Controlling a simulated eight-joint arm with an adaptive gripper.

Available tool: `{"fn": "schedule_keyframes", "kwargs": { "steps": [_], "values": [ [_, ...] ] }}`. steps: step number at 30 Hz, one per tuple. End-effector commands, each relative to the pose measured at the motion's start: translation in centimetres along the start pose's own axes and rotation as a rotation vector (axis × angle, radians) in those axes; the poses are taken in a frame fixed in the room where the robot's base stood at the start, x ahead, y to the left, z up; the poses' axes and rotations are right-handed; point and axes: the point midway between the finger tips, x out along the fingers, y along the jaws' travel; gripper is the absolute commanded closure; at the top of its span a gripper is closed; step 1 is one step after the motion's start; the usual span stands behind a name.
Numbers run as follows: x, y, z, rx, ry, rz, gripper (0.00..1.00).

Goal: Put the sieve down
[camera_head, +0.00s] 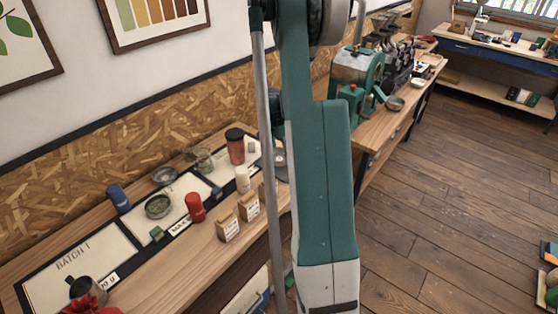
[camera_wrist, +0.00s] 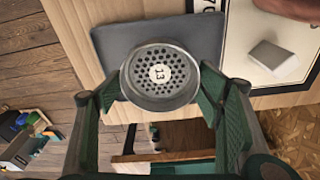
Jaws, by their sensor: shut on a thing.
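The sieve (camera_wrist: 174,91) is a round dark-grey metal cup with a perforated face and a white centre label that reads 13. In the wrist view my gripper (camera_wrist: 161,86) is shut on it, with one green finger at each side of its rim. The sieve shows in front of a dark grey mat (camera_wrist: 108,42) on the wooden bench; the gap between them is hard to judge.
A white block (camera_wrist: 272,55) stands on a white panel right of the mat. The bench edge and a lower shelf show below the sieve. In the head view, the bench carries a red canister (camera_head: 195,207), a bowl of green beans (camera_head: 158,206) and small bags (camera_head: 228,226).

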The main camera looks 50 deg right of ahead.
Motion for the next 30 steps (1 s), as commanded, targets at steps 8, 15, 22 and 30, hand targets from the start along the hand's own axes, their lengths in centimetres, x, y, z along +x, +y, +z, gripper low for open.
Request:
{"fn": "schedule_keyframes", "kwargs": {
  "steps": [8, 15, 22, 30],
  "values": [
    [1.6, 0.0, 0.2, 0.0, 0.0, 0.0, 0.47],
    [3.6, 0.0, 0.4, 0.0, 0.0, 0.0, 0.47],
    [3.7, 0.0, 0.5, 0.0, 0.0, 0.0, 0.47],
    [4.2, 0.0, 0.5, 0.0, 0.0, 0.0, 0.47]
  ]
}}
